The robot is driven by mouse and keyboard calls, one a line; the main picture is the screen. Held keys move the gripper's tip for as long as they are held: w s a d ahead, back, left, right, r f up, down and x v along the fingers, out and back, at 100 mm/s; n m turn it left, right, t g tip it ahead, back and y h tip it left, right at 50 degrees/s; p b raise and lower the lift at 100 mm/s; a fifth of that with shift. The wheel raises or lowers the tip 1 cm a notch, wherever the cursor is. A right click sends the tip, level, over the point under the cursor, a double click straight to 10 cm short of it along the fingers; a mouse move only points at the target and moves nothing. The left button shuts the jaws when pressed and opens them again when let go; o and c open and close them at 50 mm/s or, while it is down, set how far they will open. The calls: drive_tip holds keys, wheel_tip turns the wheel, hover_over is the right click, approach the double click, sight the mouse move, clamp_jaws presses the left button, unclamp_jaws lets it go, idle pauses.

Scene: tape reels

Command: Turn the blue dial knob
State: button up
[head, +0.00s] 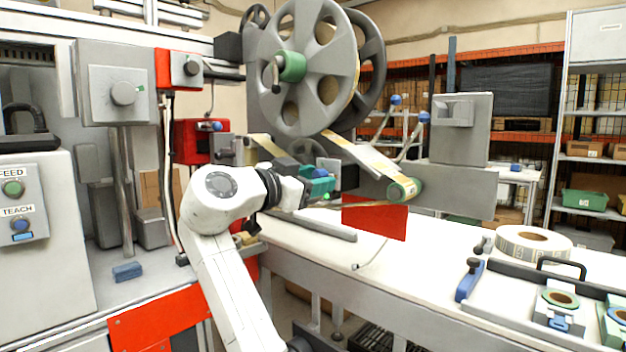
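A round blue knob (20,225) sits under the TEACH label on the grey panel at the far left. Another small blue knob (216,126) is on the red box behind my arm. I cannot tell for sure which is the dial. My gripper (318,186) is at the end of my white arm near the picture's middle, among teal and dark parts in front of the reel machine. It is well to the right of the TEACH knob and apart from it. Its fingers are too small and overlapped to show whether they are open.
A large grey reel (345,80) with a green hub stands above my gripper. Blue ball-ended levers (424,117) are to its right. A tape roll (533,243) and a black-handled tray (520,290) are on the white table (400,265). A blue block (127,271) lies at left.

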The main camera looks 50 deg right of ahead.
drive_tip(key=shift+r, duration=0.1)
drive_tip(key=shift+a, duration=0.2)
drive_tip(key=a+p, duration=0.2)
drive_tip(key=a, duration=0.8)
drive_tip(key=shift+s+a, duration=0.2)
